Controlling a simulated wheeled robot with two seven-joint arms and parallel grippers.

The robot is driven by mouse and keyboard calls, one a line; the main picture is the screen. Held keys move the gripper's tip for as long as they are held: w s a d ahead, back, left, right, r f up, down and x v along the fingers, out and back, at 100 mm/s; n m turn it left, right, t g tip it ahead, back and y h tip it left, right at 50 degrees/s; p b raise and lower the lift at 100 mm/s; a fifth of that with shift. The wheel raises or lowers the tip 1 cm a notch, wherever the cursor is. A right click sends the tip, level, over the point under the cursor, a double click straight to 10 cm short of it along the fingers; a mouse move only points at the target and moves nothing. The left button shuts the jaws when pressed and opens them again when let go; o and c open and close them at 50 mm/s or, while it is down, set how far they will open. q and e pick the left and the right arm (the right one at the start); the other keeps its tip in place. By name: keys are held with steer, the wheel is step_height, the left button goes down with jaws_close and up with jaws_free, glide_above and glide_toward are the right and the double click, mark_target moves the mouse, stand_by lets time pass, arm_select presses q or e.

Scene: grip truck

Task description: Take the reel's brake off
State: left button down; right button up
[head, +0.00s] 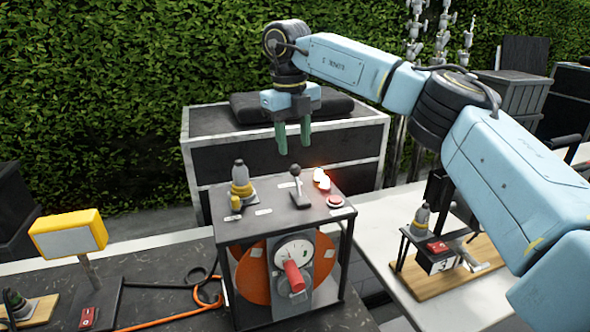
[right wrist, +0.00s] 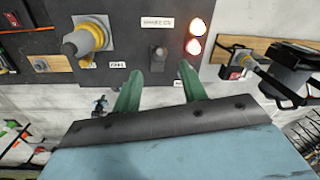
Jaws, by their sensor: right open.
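The reel (head: 252,272) is an orange drum inside a dark frame, with a dial and a red handle (head: 294,277) on its front. On the frame's top plate (head: 270,215) stands a lever with a round black knob (head: 295,169); its knob also shows in the right wrist view (right wrist: 158,53). My right gripper (head: 294,150) is open, its green fingers pointing down, above and slightly behind the lever. In the right wrist view the gripper (right wrist: 158,80) is empty, with the knob lying beyond the gap between its fingertips. My left gripper is out of view.
A yellow-framed box on a post (head: 70,235) stands left. A dark case (head: 350,135) is behind.

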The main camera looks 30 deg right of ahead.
mark_target(295, 168)
steer(key=f, duration=0.8)
steer(key=shift+w+d+f+p, duration=0.15)
steer(key=shift+d+p, duration=0.1)
steer(key=shift+p, duration=0.15)
jaws_close()
